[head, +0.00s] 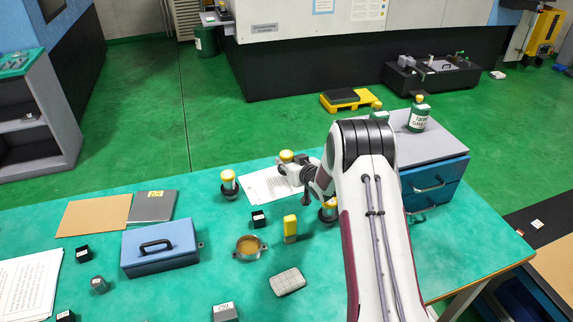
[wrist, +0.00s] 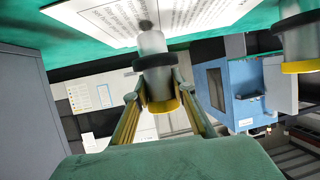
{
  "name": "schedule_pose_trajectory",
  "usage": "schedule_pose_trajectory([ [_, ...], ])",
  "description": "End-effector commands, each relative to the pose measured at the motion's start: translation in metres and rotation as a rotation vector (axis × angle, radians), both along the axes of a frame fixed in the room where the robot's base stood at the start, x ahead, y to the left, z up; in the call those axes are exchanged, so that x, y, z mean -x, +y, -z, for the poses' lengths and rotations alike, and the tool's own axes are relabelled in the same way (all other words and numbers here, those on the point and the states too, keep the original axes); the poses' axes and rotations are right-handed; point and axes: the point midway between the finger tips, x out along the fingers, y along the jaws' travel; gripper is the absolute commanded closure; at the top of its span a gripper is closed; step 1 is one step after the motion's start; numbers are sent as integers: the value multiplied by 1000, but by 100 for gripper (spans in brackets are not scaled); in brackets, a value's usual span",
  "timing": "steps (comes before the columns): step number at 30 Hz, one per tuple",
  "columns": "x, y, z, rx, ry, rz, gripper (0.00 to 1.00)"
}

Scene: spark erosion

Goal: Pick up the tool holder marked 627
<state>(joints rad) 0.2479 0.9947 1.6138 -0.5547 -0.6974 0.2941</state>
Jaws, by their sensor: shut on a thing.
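My gripper (head: 299,172) is over the far edge of the table, beside a white printed sheet. It is shut on a tool holder (head: 287,155) with a yellow top. The holder's grey metal body points towards the sheet. I cannot tell if its tip touches the sheet or is clear of it. I can read no number on it. Similar yellow-topped holders stand to the left (head: 229,186) and partly behind my arm (head: 328,212).
A yellow block (head: 290,228), a small black block (head: 258,219), a round metal part (head: 249,247) and a blue box (head: 160,250) lie nearby. A green bottle (head: 419,116) stands on the drawer unit (head: 430,148) at right. The front table has free green patches.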

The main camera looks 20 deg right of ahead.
Motion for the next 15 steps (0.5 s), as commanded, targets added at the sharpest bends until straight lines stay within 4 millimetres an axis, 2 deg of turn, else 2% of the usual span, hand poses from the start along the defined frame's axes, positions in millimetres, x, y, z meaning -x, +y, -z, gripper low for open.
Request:
schedule_pose_trajectory([
  [15,-1,0,-66,1,-5,-1,100],
])
